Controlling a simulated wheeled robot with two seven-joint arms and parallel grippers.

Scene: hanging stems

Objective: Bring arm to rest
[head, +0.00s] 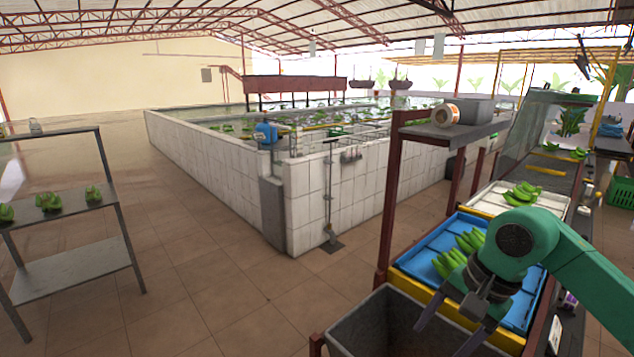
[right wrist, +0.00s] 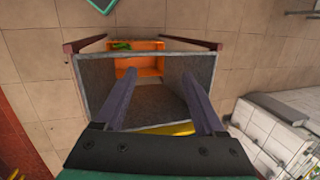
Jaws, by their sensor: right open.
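My right gripper (head: 449,338) comes in from the lower right in the head view, on my green arm. It is open, pointing down over a grey open-topped bin (head: 362,318). In the right wrist view the two fingers of the gripper (right wrist: 160,78) stand apart with nothing between them, above the same bin (right wrist: 98,85). An orange crate (right wrist: 143,62) with something green in it shows inside or beyond the bin's far end; I cannot tell which. My left gripper is not in view.
A blue tray (head: 415,262) with green bananas lies behind my wrist, and a white tray (head: 480,203) with bananas lies beyond it. A metal shelf (head: 75,270) holds banana clusters at the left. A white-tiled basin (head: 345,200) fills the middle. The tiled floor between is clear.

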